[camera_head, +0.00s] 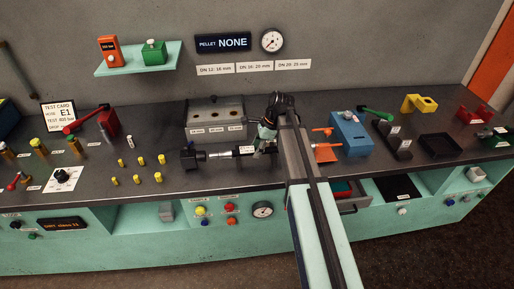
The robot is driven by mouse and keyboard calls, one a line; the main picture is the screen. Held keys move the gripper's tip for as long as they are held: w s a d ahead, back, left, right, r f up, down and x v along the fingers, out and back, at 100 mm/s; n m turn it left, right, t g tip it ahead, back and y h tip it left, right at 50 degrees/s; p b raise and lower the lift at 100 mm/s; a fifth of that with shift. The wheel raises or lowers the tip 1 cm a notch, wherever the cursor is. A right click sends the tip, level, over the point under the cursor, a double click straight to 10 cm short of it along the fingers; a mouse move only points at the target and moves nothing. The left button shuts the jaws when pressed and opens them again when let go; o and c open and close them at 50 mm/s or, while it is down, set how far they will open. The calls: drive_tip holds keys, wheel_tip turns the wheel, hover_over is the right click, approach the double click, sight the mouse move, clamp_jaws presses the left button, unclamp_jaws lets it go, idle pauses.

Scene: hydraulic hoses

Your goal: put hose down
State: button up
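My gripper (264,142) is low over the dark bench top, in front of the slotted grey block. It is small in the picture, and my arm partly covers it, so I cannot see whether its fingers are open or shut. A short black and silver piece (220,154), possibly the hose or part of a fitting, lies level just left of the gripper, with a black block (192,158) at its left end. Its right end reaches to the gripper; I cannot tell whether the gripper holds it. No other hose can be made out clearly.
The slotted grey block (214,118) stands behind the gripper. Several small yellow fittings (139,179) stand to the left. A blue box (350,134), an orange-handled tool (324,151) and a black tray (440,146) are to the right. Open bench top lies at front left.

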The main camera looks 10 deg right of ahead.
drive_tip(key=shift+r, duration=0.1)
drive_tip(key=shift+r, duration=0.2)
drive_tip(key=b+v, duration=0.2)
drive_tip(key=v, duration=1)
drive_tip(key=shift+r+b, duration=0.3)
drive_tip(key=shift+r, duration=0.05)
